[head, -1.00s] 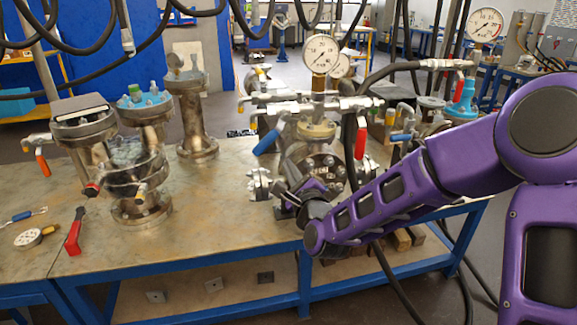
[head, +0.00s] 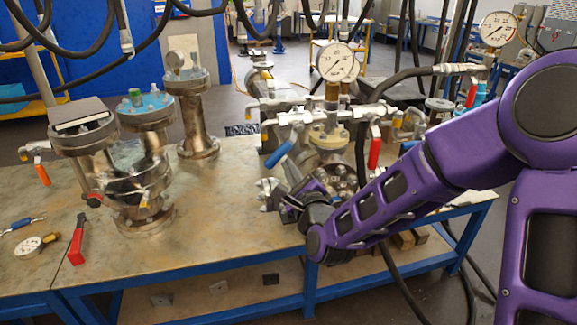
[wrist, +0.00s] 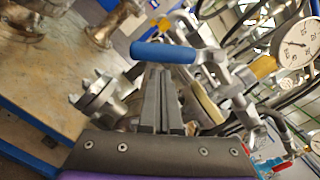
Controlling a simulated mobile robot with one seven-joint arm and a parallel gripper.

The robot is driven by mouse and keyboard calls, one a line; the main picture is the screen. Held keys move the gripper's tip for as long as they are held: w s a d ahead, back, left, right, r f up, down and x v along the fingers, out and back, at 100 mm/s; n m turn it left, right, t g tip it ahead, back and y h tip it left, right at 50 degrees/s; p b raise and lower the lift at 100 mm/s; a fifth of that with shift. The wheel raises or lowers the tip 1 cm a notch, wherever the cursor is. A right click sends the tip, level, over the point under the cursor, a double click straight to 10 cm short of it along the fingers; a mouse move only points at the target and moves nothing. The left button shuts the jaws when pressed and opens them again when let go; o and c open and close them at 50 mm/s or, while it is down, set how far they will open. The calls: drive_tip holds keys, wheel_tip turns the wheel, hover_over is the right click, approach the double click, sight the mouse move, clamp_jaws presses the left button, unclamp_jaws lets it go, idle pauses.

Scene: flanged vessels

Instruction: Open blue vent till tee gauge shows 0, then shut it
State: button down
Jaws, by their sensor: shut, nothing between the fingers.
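The blue vent handle (head: 280,153) slants up to the right on the silver pipework in the head view. It lies across the upper middle of the wrist view (wrist: 163,52). The tee gauge (head: 337,62) stands upright above the pipework, with a white dial and dark needle; its exact reading is too small to tell. A white gauge (wrist: 298,44) also shows at the right of the wrist view. My gripper (wrist: 160,72) is shut and empty, its fingertips just below the blue handle in the picture; whether they touch it I cannot tell. Pipework and my wrist partly hide the fingers in the head view.
A red handle (head: 374,152) hangs right of the tee. A second gauge (head: 497,29) stands further right. Flanged vessels (head: 140,180) stand on the left of the bench. The bench middle is clear.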

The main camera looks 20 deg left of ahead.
sight(276, 157)
drive_tip(key=shift+s+a+r+m, duration=0.3)
drive_tip(key=shift+a+m, duration=0.15)
drive_tip(key=shift+m, duration=0.25)
idle(0.5)
drive_tip(key=shift+s+a+r+m, duration=0.2)
drive_tip(key=shift+a+r+m, duration=0.15)
drive_tip(key=shift+m, duration=0.4)
drive_tip(key=shift+s+a+r+m, duration=0.15)
drive_tip(key=shift+a+r+m, duration=0.2)
drive_tip(key=shift+m, duration=0.4)
drive_tip(key=shift+s+a+r+m+t+p, duration=0.1)
drive_tip(key=shift+s+a+r+m+p, duration=0.1)
drive_tip(key=shift+r+m, duration=0.5)
drive_tip(key=shift+s+a+r+m+t+p, duration=0.15)
drive_tip(key=shift+a+r+m, duration=0.15)
drive_tip(key=shift+m, duration=0.75)
drive_tip(key=shift+s+a+r+m+t+p, duration=0.1)
drive_tip(key=shift+a+r+m+p, duration=0.1)
drive_tip(key=shift+r+m, duration=0.5)
drive_tip(key=shift+f, duration=0.2)
